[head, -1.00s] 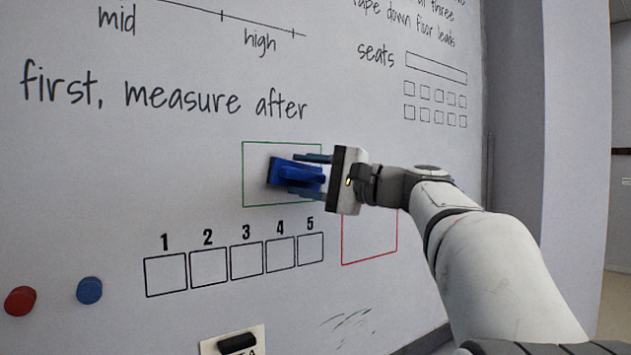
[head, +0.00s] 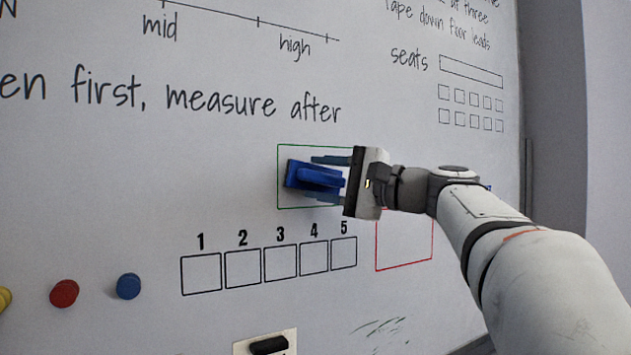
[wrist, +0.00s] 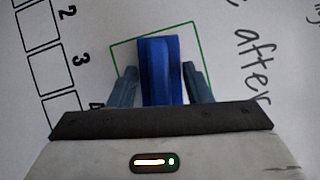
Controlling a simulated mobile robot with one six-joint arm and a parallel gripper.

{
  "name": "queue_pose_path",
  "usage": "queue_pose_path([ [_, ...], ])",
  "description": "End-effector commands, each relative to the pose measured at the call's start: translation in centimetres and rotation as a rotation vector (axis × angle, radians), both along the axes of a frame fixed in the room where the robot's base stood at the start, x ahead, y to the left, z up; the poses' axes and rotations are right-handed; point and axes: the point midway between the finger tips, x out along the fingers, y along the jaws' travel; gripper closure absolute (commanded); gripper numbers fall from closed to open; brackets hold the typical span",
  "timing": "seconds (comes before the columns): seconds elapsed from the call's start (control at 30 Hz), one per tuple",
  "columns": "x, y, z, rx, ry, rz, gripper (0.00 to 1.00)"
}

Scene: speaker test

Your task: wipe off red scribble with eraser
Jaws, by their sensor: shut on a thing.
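A blue eraser (head: 305,176) is against or close to the whiteboard (head: 120,200), inside the green-outlined rectangle (head: 278,180). I cannot tell whether it touches the board. My gripper (head: 313,179) is shut on the eraser, with one finger above it and one below. In the wrist view the eraser (wrist: 158,75) stands between the two fingers of the gripper (wrist: 160,80), over the green outline. No red scribble shows in either view; the eraser and gripper hide part of the green rectangle.
A red-outlined rectangle (head: 405,240) is below the gripper. Numbered boxes (head: 270,265) run to its left. Faint dark green marks (head: 380,332) lie lower down. Red (head: 64,293) and blue (head: 128,286) round magnets and a black item on a card (head: 268,346) are at lower left.

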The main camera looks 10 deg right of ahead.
Motion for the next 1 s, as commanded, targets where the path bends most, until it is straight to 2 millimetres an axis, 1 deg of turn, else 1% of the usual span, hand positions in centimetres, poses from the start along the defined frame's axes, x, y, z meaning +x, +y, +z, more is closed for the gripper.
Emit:
queue_pose_path([
  [0.1,-1.3,-0.4,-0.2,-0.002,-0.003,-0.002,0.74],
  [0.5,-4.8,-1.6,-0.1,-0.001,-0.002,-0.002,0.74],
  [0.63,-5.2,-1.7,0.0,-0.001,-0.002,0.001,0.74],
  [1.0,-5.5,-1.8,0.0,-0.001,-0.002,0.000,0.74],
])
